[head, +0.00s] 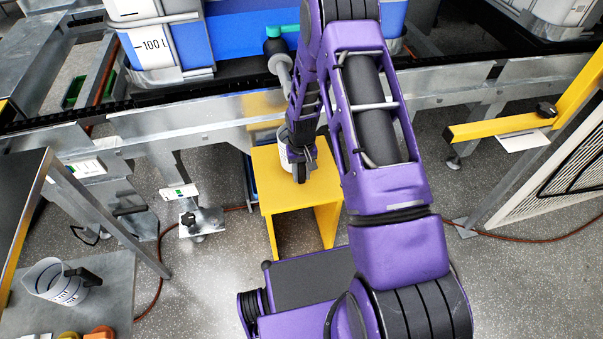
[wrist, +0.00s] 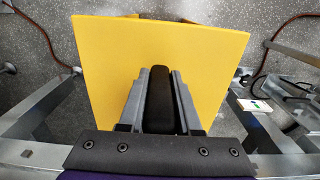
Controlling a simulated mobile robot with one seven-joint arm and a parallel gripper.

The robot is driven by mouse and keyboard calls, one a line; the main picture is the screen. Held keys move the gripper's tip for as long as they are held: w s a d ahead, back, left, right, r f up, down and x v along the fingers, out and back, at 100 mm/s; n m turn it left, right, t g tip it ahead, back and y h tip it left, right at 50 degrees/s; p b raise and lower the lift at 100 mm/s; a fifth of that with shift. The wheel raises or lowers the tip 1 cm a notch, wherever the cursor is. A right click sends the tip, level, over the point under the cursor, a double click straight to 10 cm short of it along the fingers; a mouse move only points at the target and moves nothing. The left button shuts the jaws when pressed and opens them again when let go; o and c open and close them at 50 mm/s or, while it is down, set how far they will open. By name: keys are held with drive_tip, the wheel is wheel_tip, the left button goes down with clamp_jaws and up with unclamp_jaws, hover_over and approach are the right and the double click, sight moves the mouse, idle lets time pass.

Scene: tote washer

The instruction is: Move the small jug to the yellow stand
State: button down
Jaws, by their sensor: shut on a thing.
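The yellow stand (head: 272,186) is in the middle of the head view, below the conveyor frame. Its flat top also fills much of the wrist view (wrist: 105,60). My gripper (head: 302,170) is over the stand's top. In the wrist view my gripper (wrist: 160,88) is shut on a black handle, with a finger on each side. The small jug (head: 284,148), pale with dark marks, shows partly behind my gripper in the head view, at the rear of the stand's top. I cannot tell whether its base touches the top.
Another clear jug (head: 48,282) with a black handle stands on the metal table (head: 112,300) at lower left. The conveyor frame (head: 210,115) runs behind the stand, with a blue tank (head: 160,45) above it. A yellow bar (head: 490,130) is at right.

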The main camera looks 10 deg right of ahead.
drive_tip(key=shift+f, duration=0.7)
unclamp_jaws()
idle(0.6)
idle(0.4)
drive_tip(key=shift+r+p, duration=2.65)
drive_tip(key=shift+r, duration=1.85)
